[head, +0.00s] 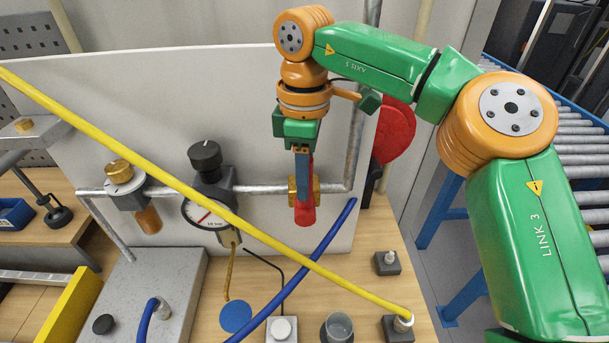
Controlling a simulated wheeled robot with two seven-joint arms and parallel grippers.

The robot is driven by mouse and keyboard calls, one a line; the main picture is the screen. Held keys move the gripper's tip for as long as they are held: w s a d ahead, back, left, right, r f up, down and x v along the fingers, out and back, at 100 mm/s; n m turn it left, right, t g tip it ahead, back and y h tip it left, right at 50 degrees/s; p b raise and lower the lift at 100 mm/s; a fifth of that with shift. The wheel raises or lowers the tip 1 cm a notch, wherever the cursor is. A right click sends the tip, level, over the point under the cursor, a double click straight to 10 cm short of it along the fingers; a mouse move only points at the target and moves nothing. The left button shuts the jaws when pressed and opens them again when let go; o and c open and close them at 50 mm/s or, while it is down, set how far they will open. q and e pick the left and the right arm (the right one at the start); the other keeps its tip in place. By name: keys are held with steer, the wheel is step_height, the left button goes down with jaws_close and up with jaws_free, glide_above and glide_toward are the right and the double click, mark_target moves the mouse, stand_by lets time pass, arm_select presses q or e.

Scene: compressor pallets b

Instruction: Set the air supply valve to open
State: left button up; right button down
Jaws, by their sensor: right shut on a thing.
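The air supply valve has a brass body (316,191) on the grey pipe, in front of the white panel. Its red lever (305,211) stands upright, crossing the pipe. My right gripper (303,185) reaches down from above and is shut on the red lever, and its fingers hide part of the lever and the brass body. My left gripper is not in view.
A pressure gauge (204,215) and a black-knobbed regulator (206,160) sit left of the valve. A yellow hose (150,148) crosses diagonally in front. A red disc (394,130) is right of the panel. A roller conveyor (590,170) stands at right.

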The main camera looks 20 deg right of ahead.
stand_by(0.5)
steer(key=d+y+b, duration=0.1)
steer(key=y+b, duration=0.1)
steer(key=b, duration=0.2)
steer(key=d+t+y+b, duration=0.1)
steer(key=y+b, duration=0.1)
steer(key=b, duration=0.2)
steer(key=shift+s+d+f, duration=0.2)
steer(key=shift+s+d, duration=0.15)
steer(key=shift+d, duration=0.05)
